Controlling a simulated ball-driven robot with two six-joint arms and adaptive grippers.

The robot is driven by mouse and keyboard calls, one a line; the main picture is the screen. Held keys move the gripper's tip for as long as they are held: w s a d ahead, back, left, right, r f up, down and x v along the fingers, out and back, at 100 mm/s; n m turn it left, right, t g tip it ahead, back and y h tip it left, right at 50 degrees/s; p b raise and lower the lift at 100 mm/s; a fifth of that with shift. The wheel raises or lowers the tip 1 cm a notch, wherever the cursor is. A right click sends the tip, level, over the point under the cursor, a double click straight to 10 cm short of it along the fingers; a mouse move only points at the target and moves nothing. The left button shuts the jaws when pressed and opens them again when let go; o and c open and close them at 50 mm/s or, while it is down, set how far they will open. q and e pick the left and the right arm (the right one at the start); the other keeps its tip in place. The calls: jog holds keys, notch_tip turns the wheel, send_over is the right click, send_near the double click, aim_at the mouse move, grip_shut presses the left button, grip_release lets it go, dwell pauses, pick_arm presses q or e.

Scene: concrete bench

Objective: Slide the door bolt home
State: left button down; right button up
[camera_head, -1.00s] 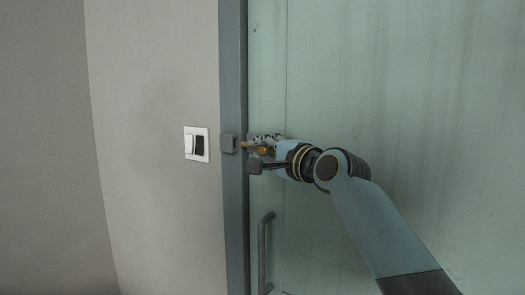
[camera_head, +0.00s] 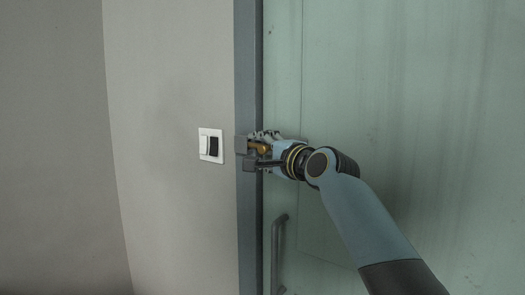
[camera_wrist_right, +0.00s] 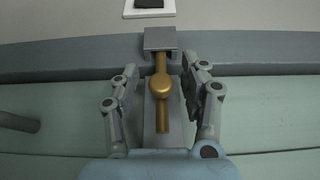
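The brass door bolt (camera_head: 262,148) is a rod with a round knob, lying on a grey mount at the door's left edge. In the right wrist view the bolt (camera_wrist_right: 162,88) points up to the grey keeper block (camera_wrist_right: 160,39), and its tip meets the keeper; how deep it sits is hidden. The keeper (camera_head: 241,145) is on the frame in the head view. My right gripper (camera_head: 257,149) is at the bolt. In the wrist view its fingers (camera_wrist_right: 166,70) stand apart on either side of the knob, with gaps showing. My left gripper is in neither view.
The pale green door (camera_head: 410,90) fills the right side. A grey handle (camera_head: 277,255) stands out below the bolt. The grey door frame (camera_head: 248,220) runs vertically, and a light switch (camera_head: 210,146) is on the wall left of it.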

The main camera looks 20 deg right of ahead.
jog(key=shift+s+d, duration=0.1)
jog(key=shift+s, duration=0.1)
jog(key=v, duration=1.1)
jog(key=shift+s, duration=0.35)
